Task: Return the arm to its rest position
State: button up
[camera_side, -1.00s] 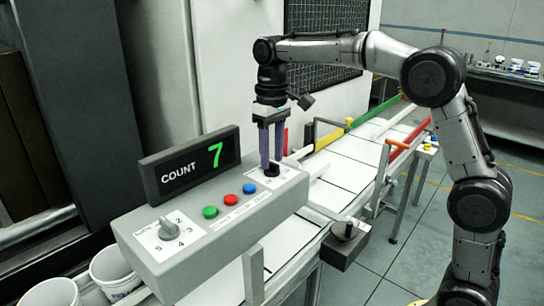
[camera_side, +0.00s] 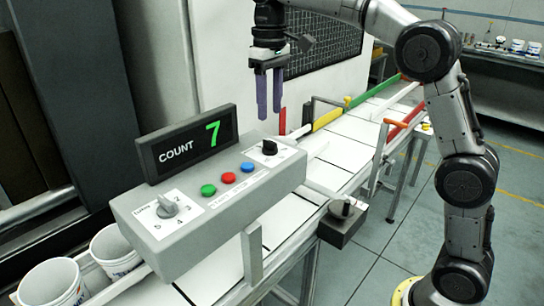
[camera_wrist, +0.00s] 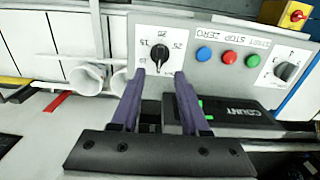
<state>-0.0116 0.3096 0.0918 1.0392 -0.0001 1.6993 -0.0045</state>
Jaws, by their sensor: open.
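My gripper (camera_side: 269,112) is open and empty, with its purple fingers pointing down above the far right part of the grey control box (camera_side: 228,207). A clear gap lies between the fingertips and the black knob (camera_side: 269,147) on the box. In the wrist view my gripper (camera_wrist: 158,75) shows its two fingers apart, with a black knob (camera_wrist: 160,53) seen between their tips. The display (camera_side: 188,145) on the box reads COUNT 7.
A second knob (camera_side: 167,206) and green, red and blue buttons (camera_side: 228,178) are on the box. White tubs (camera_side: 50,284) stand at lower left. A conveyor (camera_side: 345,130) with yellow, green and red rails runs behind. The air around my gripper is free.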

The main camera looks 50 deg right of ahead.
jog(key=shift+s+r, duration=0.15)
jog(key=shift+s, duration=0.25)
jog(key=s+f+t, duration=0.1)
jog(key=s+t, duration=0.2)
jog(key=s, duration=1.1)
jog(key=s+f+t, duration=0.2)
jog(key=s+f, duration=0.8)
jog(key=s, duration=0.2)
jog(key=shift+s+d+t, duration=0.25)
jog(key=shift+s+t, duration=0.05)
jog(key=shift+s, duration=0.1)
